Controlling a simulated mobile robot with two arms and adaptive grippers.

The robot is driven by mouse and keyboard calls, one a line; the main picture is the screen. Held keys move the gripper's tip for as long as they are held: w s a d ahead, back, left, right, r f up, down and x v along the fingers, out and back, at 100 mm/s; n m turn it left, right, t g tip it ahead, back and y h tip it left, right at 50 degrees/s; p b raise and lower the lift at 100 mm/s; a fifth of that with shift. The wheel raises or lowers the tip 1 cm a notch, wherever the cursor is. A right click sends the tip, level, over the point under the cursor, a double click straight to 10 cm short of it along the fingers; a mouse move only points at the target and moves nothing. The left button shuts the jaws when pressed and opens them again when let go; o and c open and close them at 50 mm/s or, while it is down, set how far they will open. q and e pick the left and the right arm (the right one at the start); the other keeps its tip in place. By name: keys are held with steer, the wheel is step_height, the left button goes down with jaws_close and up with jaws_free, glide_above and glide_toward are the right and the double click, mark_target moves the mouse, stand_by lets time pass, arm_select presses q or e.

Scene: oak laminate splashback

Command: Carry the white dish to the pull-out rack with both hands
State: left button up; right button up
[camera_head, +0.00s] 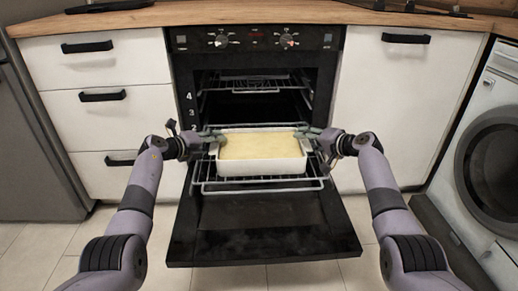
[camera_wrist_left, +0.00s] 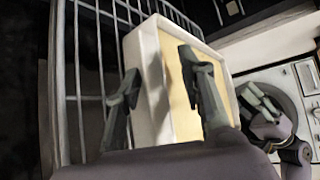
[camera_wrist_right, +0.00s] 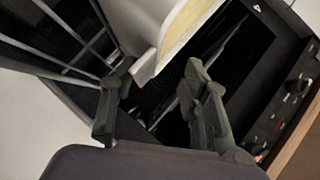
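The white dish (camera_head: 262,167) is rectangular with a pale yellow filling. It appears to rest level on the pull-out rack (camera_head: 213,187) in front of the oven. My left gripper (camera_head: 210,138) is at its left end. In the left wrist view the fingers stand apart, one outside the dish wall (camera_wrist_left: 153,85) and one over the filling. My right gripper (camera_head: 314,139) is at the right end. In the right wrist view its fingers are spread, with the dish's end lip (camera_wrist_right: 146,68) near and between the tips. Contact with the dish cannot be made out.
The oven door (camera_head: 265,235) is folded down under the rack. The oven cavity behind holds another rack (camera_head: 258,84). White drawers (camera_head: 105,110) flank it on the left, a white cabinet (camera_head: 395,105) on the right. A washing machine (camera_head: 490,150) stands far right. The wooden worktop is above.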

arm_select(q)
steer(key=o, duration=0.8)
steer(key=shift+a, duration=0.1)
steer(key=shift+c, duration=0.2)
arm_select(e)
steer(key=shift+w+r, duration=0.1)
steer(key=shift+r, duration=0.25)
arm_select(q)
steer(key=shift+a, duration=0.1)
steer(key=shift+v, duration=3.95)
arm_select(e)
steer(key=o, duration=0.9)
steer(key=shift+f, duration=0.2)
steer(key=shift+o, duration=0.2)
steer(key=v, duration=1.2)
steer(key=shift+f, duration=0.15)
